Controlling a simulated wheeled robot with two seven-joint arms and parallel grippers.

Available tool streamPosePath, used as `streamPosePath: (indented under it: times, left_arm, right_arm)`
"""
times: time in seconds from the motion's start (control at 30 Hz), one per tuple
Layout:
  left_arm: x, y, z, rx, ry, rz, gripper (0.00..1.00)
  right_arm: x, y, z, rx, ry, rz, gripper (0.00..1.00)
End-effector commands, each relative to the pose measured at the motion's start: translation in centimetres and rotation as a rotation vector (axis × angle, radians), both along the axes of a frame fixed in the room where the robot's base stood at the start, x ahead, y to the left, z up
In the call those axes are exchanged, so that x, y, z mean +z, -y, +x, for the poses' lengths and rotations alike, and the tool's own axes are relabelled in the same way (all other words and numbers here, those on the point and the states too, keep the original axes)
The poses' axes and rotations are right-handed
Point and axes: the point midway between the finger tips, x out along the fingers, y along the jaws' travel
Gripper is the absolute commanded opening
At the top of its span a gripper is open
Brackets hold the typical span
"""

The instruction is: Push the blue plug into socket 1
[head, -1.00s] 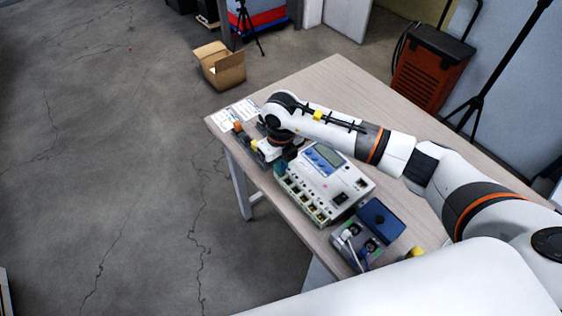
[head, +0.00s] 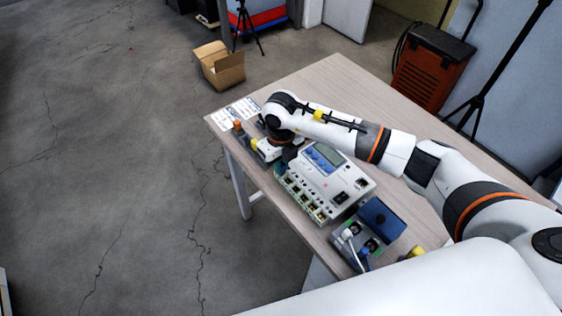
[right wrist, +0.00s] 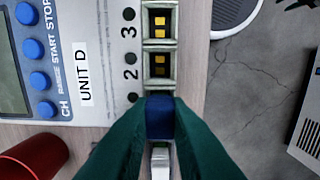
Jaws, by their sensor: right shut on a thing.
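The white tester unit (head: 345,178) lies on the table, with a row of square sockets along its near-left edge. My right gripper (right wrist: 160,120) has green fingers shut on the blue plug (right wrist: 160,118). The plug is in line with the socket row, right below socket 2 (right wrist: 160,65) in the right wrist view; socket 3 (right wrist: 159,22) is above that. The plug and fingers cover the socket position under them and its number. I cannot tell how deep the plug sits. In the head view my right gripper (head: 281,168) is at the unit's far-left end, mostly hidden by its arm.
A tray (head: 345,250) with plugs and a dark blue block (head: 382,218) stands at the near end of the table (head: 335,85). White cards (head: 236,114) and an orange-topped piece (head: 237,126) are at the far left. A red cylinder (right wrist: 32,158) shows beside the unit. The table's back is clear.

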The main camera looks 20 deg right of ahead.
Motion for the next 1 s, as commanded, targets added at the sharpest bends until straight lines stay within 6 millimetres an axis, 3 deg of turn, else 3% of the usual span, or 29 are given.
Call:
streamPosePath:
  times: [0.43, 0.47, 0.6, 0.8, 0.87, 1.0]
  left_arm:
    - [-0.35, 0.02, 0.00, 0.000, 0.000, 0.000, 0.40]
    - [-0.35, 0.03, 0.01, 0.000, 0.000, 0.000, 0.40]
    - [-0.35, 0.03, -0.01, 0.000, 0.000, 0.000, 0.40]
    - [-0.35, 0.04, -0.01, 0.000, 0.000, -0.001, 0.40]
    - [-0.35, 0.04, -0.01, 0.000, 0.000, -0.001, 0.40]
    - [-0.34, 0.04, -0.01, 0.000, 0.000, -0.001, 0.40]
  right_arm:
    - [-0.34, 0.01, -0.06, 0.000, -0.002, -0.001, 0.00]
    - [-0.34, 0.01, -0.06, 0.000, -0.002, -0.001, 0.17]
    - [-0.33, 0.01, -0.05, 0.000, -0.002, -0.001, 0.40]
    - [-0.30, 0.00, -0.03, 0.000, -0.001, 0.000, 0.41]
    - [-0.30, 0.00, -0.03, 0.000, -0.001, 0.000, 0.48]
    - [-0.29, 0.00, -0.02, 0.000, -0.001, 0.000, 0.48]
